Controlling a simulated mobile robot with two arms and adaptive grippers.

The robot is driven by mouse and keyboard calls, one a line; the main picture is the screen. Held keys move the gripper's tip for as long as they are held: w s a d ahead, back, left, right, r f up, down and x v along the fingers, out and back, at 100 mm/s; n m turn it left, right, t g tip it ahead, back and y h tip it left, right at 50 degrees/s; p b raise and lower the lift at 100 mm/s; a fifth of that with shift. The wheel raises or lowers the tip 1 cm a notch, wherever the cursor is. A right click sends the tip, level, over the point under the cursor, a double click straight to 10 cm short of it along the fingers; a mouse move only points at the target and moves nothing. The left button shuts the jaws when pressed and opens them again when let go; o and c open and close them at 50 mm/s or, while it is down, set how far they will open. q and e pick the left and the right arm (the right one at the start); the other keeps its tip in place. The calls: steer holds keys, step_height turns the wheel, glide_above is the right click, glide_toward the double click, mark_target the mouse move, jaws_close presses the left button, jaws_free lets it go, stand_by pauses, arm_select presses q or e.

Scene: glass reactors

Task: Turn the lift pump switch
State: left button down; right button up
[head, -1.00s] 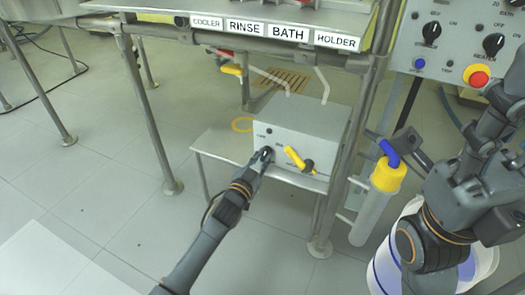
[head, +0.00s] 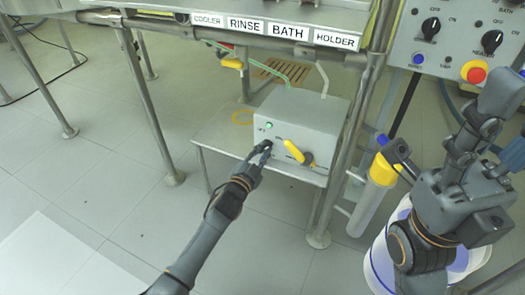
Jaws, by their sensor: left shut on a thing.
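The pump box (head: 305,125) is a grey box on a low metal shelf under the bench. Its front face carries a small lamp (head: 269,126) that glows green, a dark switch knob (head: 267,143) and a yellow lever (head: 293,150). My left gripper (head: 262,150) is at the front of the box, shut on the switch knob and largely covering it. My right arm is folded at the right; its gripper (head: 398,152) is partly seen near a yellow-capped cylinder, and its jaw state is unclear.
The bench above has labels COOLER, RINSE, BATH and HOLDER (head: 341,40). A control panel (head: 455,45) with knobs and a red button is at upper right. The yellow-capped cylinder (head: 382,175) and a white bucket (head: 378,265) stand at right. The floor at left is clear.

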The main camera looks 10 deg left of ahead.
arm_select(q)
steer(key=c, duration=1.3)
jaws_free()
steer(key=v, duration=1.2)
